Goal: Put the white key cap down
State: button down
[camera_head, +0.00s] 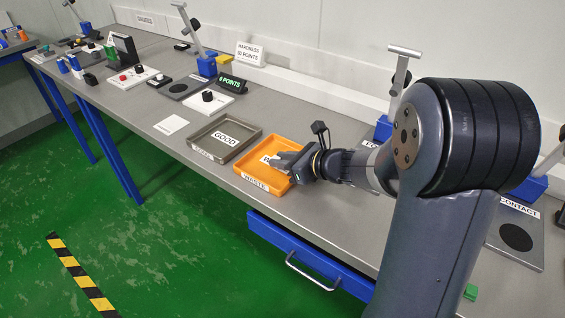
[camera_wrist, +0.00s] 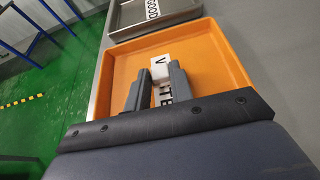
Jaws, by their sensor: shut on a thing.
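The white key cap (camera_wrist: 161,73) shows in the wrist view as a small pale piece between my fingertips, hard to tell from the white label behind it. My gripper (camera_head: 285,162) is shut on it over the orange WASTE tray (camera_head: 248,172). In the wrist view my gripper (camera_wrist: 158,78) points into the tray (camera_wrist: 122,65), whose floor label is partly covered by the cap and fingers. In the head view the cap cannot be made out. Whether the cap touches the tray floor cannot be told.
A grey GOOD tray (camera_head: 207,153) stands just left of the orange tray. A white card (camera_head: 171,125) lies farther left. A HARDNESS sign (camera_head: 249,54) and blue-based stands are behind. A blue drawer (camera_head: 310,258) is under the bench's front edge.

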jog(key=shift+f, duration=0.2)
jog(key=shift+f, duration=0.15)
jog(key=c, duration=1.2)
grip_release()
jog(key=shift+c, duration=0.2)
jog(key=shift+s+d+r, duration=0.1)
jog(key=shift+d+r, duration=0.05)
jog(key=shift+r, duration=0.25)
jog(key=p+v, duration=0.1)
jog(key=v, duration=1)
jog(key=shift+s+d, duration=0.25)
